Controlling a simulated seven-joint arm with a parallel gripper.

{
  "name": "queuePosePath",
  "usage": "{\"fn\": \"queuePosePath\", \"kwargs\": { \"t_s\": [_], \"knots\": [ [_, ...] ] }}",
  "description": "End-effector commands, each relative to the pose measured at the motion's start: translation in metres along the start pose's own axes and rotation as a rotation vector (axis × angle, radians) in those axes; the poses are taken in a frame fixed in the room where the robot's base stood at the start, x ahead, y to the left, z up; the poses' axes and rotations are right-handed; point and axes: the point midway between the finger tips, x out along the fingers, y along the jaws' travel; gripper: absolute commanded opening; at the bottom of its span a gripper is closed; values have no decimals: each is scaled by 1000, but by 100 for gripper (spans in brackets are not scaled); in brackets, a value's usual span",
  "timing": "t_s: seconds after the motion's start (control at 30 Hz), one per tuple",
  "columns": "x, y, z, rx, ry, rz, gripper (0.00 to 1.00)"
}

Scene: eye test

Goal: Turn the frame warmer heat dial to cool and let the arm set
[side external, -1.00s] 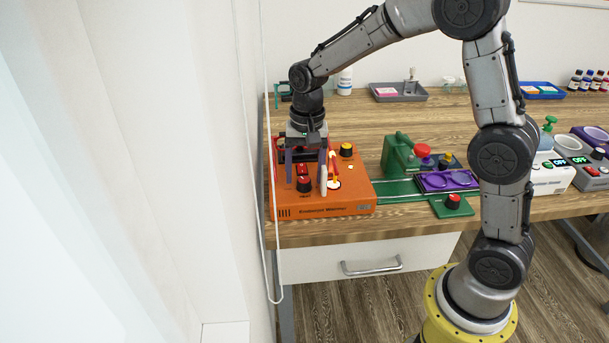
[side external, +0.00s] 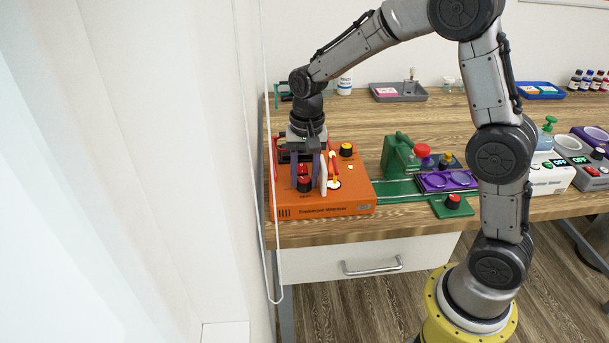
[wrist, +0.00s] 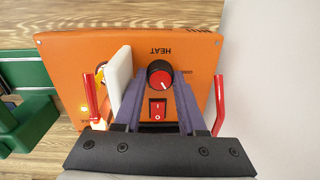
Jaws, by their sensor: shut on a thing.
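The orange frame warmer (side external: 345,198) stands at the left end of the bench. Its black heat dial with a red face (wrist: 160,73) sits below the HEAT label in the wrist view and shows at the front in the side view (side external: 304,185). My gripper (side external: 305,177) points down over the warmer, its purple fingers shut on the dial's two sides.
A white upright plate (wrist: 121,80) stands close beside my left finger. A red rocker switch (wrist: 157,108) lies between the fingers. A yellow-topped knob (side external: 346,149) is at the warmer's back. A green press (side external: 398,158) stands to the right; a wall is at left.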

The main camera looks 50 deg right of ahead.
Motion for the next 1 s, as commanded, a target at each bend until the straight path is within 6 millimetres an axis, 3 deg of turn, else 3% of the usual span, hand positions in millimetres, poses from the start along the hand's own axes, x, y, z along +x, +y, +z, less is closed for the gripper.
{"fn": "queuePosePath", "kwargs": {
  "t_s": [0.37, 1.0],
  "knots": [
    [-1, 0, 0, -111, -4, -1, 0],
    [-1, 0, -1, -678, -22, -2, 0]
  ]
}}
